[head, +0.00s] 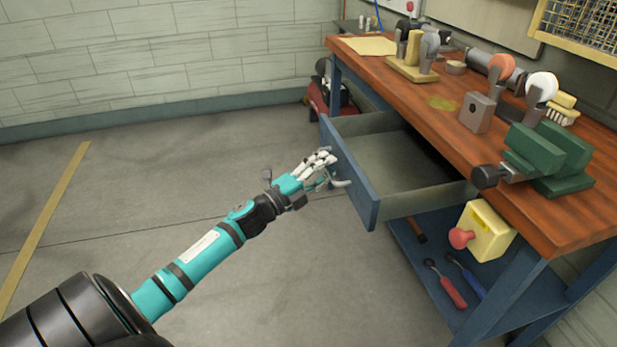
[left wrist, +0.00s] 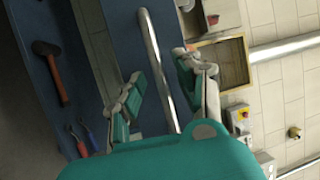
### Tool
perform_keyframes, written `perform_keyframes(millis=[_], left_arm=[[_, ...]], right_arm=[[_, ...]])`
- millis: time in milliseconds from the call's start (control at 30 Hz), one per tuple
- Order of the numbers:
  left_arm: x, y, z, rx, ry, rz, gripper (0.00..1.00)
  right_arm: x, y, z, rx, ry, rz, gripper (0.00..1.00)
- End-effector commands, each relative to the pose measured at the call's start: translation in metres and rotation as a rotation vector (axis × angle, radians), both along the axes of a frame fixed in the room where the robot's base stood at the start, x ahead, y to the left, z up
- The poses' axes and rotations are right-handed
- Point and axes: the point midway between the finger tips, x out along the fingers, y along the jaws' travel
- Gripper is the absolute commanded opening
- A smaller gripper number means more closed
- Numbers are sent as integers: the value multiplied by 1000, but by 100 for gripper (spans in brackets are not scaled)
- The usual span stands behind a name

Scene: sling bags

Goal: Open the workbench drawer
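The workbench drawer (head: 352,180) is pulled well out of the blue-framed workbench, and its empty inside shows. Its blue front carries a metal bar handle (head: 341,183). My left gripper (head: 318,168) is at the drawer front, beside the handle. In the left wrist view the handle (left wrist: 156,62) runs between the spread fingers of the left gripper (left wrist: 163,95). The fingers are apart, with gaps to the bar; whether any finger touches it I cannot tell. My right gripper is not in view.
The wooden bench top (head: 440,125) bears a green vise (head: 550,152) and several tools. A red box (head: 320,100) stands beyond the bench. The floor left of the drawer is clear.

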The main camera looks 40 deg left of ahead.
Motion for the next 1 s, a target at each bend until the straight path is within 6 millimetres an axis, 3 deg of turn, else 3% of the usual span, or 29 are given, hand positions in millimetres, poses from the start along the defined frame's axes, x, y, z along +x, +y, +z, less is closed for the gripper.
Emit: perform_keyframes(millis=[300, 500, 700, 1000], left_arm=[[-63, 16, -15, -1, 7, 1, 34], [-93, 24, -20, -3, 5, 0, 34], [-105, 28, -21, -1, 2, -1, 34], [-105, 28, -21, -1, 2, -1, 34]], right_arm=[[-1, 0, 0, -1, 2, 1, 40], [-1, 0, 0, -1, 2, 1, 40], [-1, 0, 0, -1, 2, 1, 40], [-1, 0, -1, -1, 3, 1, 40]])
